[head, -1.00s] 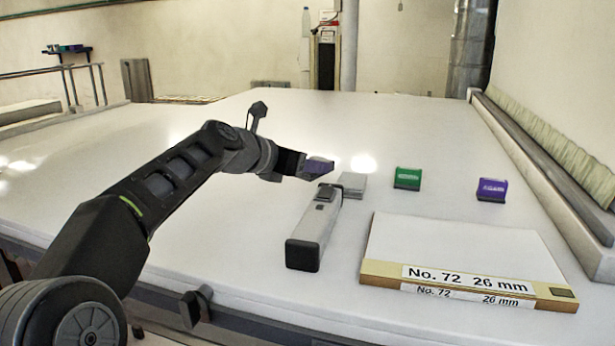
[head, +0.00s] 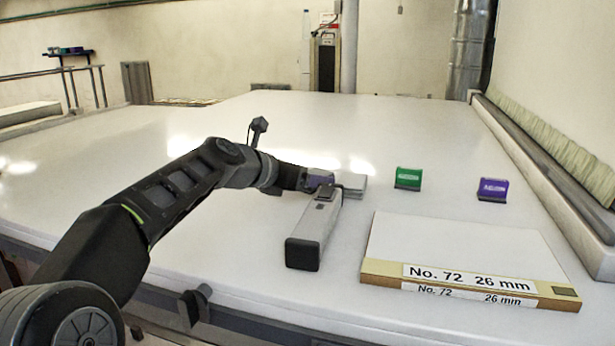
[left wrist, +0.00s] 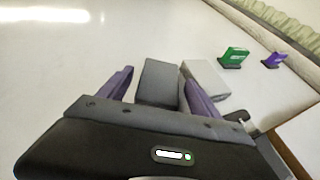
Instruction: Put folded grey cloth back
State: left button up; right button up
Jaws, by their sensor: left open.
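A grey folded block (left wrist: 157,82), which looks like the folded grey cloth, lies on the white table. My left gripper (left wrist: 162,92) is open, with one purple finger on each side of the block's near part. I cannot tell whether the fingers touch it. In the head view the left gripper (head: 320,182) is low over the table and hides most of the block. A paler grey block (head: 352,184) lies just right of the gripper; it also shows in the left wrist view (left wrist: 207,77), beside the right finger. My right gripper is out of view.
A long grey tool (head: 313,235) with a dark end lies just in front of the gripper. A green block (head: 408,179) and a purple block (head: 493,189) stand to the right. A flat box (head: 470,255) labelled "No. 72 26 mm" lies front right. The table behind is clear.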

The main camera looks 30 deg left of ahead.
pick_arm(q)
jog(key=shift+r, duration=0.1)
jog(key=b+v, duration=0.2)
jog(key=v, duration=0.8)
jog(key=shift+s+a+r, duration=0.1)
jog(key=shift+s, duration=0.25)
jog(key=shift+s+a+r, duration=0.1)
jog(key=shift+s+r, duration=0.15)
jog(key=shift+s, duration=0.35)
